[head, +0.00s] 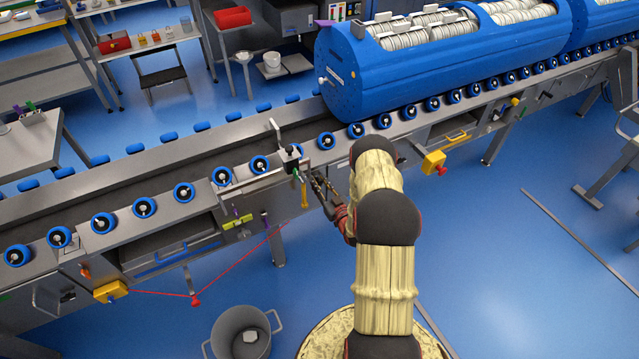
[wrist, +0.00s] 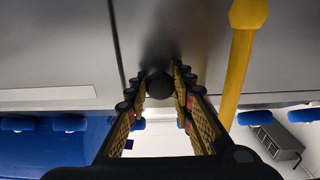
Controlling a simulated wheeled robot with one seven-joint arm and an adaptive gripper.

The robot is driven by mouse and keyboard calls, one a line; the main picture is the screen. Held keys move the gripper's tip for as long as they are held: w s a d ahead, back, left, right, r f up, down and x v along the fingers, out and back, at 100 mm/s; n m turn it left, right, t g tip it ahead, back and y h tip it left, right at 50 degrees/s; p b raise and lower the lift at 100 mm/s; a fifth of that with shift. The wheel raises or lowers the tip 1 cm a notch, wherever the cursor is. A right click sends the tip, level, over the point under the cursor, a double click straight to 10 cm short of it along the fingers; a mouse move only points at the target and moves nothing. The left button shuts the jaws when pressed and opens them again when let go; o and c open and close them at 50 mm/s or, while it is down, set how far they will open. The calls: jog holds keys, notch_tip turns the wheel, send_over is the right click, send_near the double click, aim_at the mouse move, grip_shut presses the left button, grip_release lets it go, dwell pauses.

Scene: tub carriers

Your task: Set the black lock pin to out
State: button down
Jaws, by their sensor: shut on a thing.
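The black lock pin (wrist: 159,86) shows in the wrist view as a round black knob against the grey metal side of the conveyor. My gripper (wrist: 160,80) has one fingertip on each side of the knob and is shut on it. In the head view my gripper (head: 324,186) reaches the near side of the conveyor, just right of a yellow lever. The pin cannot be made out there. How far the pin stands out of the metal is hidden.
The yellow lever (wrist: 238,70) hangs close to the right of my fingers in the wrist view. A blue tub (head: 350,82) lies on the conveyor rollers behind. A yellow box (head: 433,162) sits further right. A grey pot (head: 240,335) stands on the floor.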

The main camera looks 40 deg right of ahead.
dwell(0.3)
jog(key=v, duration=0.2)
jog(key=shift+s, duration=0.35)
jog(key=shift+a+f, duration=0.1)
jog(key=c, duration=1.5)
grip_release()
jog(key=shift+c, duration=0.2)
jog(key=shift+s, duration=0.1)
